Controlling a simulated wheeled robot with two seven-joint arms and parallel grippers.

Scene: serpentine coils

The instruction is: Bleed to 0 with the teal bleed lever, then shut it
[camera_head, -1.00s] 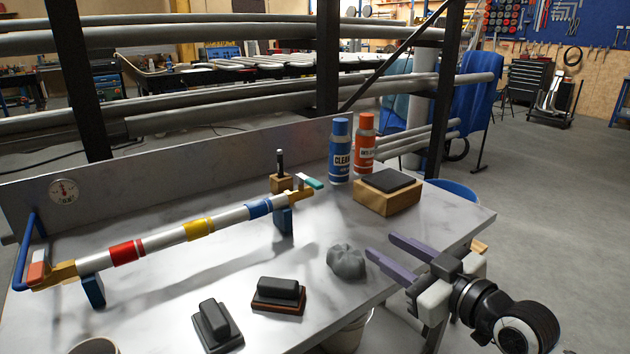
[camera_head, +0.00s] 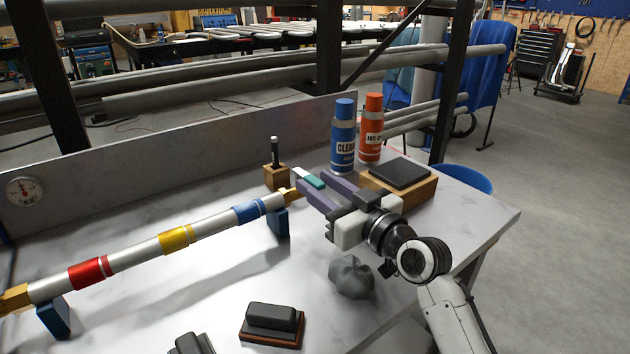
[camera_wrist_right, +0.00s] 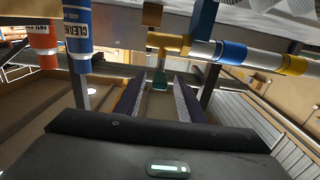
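The teal bleed lever (camera_head: 315,181) has a white section and sits by the brass fitting (camera_head: 292,194) at the right end of the silver pipe (camera_head: 143,251). My right gripper (camera_head: 312,184) is open, with its purple fingers reaching to the lever. In the right wrist view the teal lever (camera_wrist_right: 160,82) shows between the open fingers (camera_wrist_right: 158,90), apparently apart from both. A round gauge (camera_head: 25,190) is on the back panel at the left; its reading is too small to tell. My left gripper is not in view.
Blue (camera_head: 343,140) and orange (camera_head: 371,130) spray cans stand behind my right gripper. A wooden block with a dark pad (camera_head: 397,186) is just right. A grey lump (camera_head: 351,277) and black-handled block (camera_head: 271,323) lie in front. A wooden block with a black peg (camera_head: 276,172) stands behind the fitting.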

